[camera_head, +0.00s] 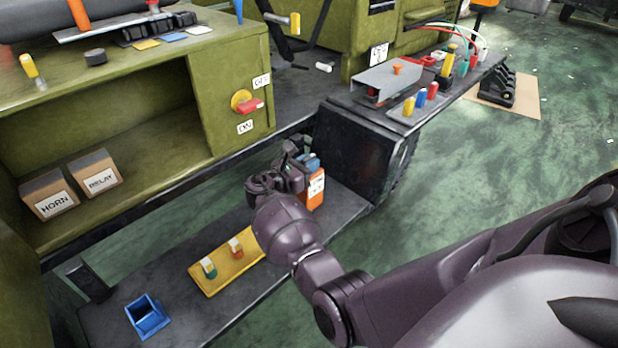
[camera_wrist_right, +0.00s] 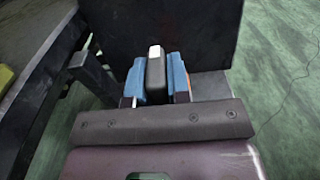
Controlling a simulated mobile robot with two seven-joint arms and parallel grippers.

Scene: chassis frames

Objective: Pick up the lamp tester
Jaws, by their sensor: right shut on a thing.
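In the right wrist view, blue parts (camera_wrist_right: 180,76) and a black block with a white tip show just beyond the gripper's palm, with a sliver of orange at the right. I cannot tell whether the box touches the shelf. My left gripper is not in view.
A black box (camera_head: 370,150) stands close behind the held box. On the shelf, a yellow plate (camera_head: 212,284) with small coloured parts and a blue open holder (camera_head: 147,316) lie nearer. The green cabinet (camera_head: 232,132) borders the left; open floor lies right.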

